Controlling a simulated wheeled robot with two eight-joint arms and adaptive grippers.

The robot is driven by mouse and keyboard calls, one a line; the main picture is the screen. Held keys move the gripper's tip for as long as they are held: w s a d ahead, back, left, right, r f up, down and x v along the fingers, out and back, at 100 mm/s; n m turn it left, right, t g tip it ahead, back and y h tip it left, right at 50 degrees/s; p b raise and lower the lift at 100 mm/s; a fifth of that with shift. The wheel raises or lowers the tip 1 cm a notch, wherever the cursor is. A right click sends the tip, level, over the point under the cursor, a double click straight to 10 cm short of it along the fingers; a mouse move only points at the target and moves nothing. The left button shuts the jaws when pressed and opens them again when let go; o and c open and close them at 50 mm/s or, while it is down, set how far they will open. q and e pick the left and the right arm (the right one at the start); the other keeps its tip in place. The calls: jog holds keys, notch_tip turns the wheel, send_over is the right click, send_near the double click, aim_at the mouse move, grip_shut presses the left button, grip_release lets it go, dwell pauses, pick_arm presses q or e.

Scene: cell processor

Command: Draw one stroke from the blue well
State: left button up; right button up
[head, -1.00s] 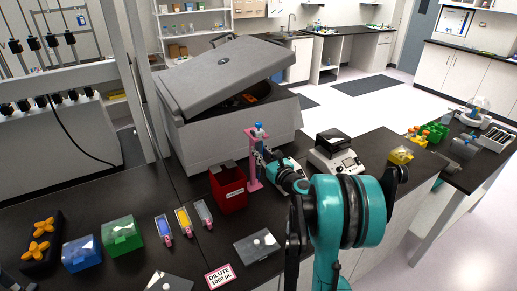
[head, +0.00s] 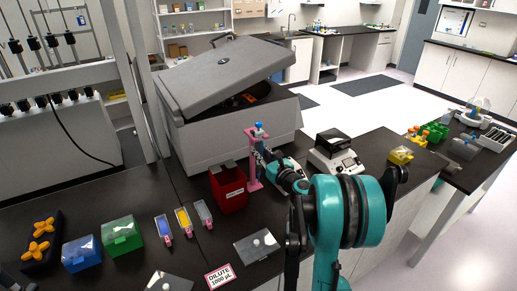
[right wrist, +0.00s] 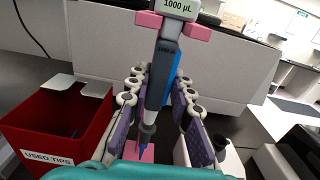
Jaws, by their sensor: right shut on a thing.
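The pipette stands upright in its pink stand (head: 251,172) in the head view, with its blue top (head: 259,129) showing. In the right wrist view, the grey and blue pipette (right wrist: 164,72) runs between the two fingers, under a label reading 1000 µL. My right gripper (right wrist: 157,100) is shut on the pipette body. The blue well (head: 163,228) is a narrow trough with a pink end, lying on the black bench left of the stand. A yellow well (head: 183,220) and a pale grey well (head: 203,213) lie beside it.
A red used tips bin (head: 229,189) stands close left of the stand. A big grey centrifuge (head: 228,125) with raised lid is behind. A green box (head: 122,237), a blue box (head: 81,254) and a "DILUTE 1000 µL" card (head: 220,277) lie on the bench.

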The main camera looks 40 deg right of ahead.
jog(key=shift+r, duration=0.3)
jog(key=s+a, duration=0.1)
jog(key=s, duration=0.8)
dwell(0.4)
jog(key=shift+f, duration=0.1)
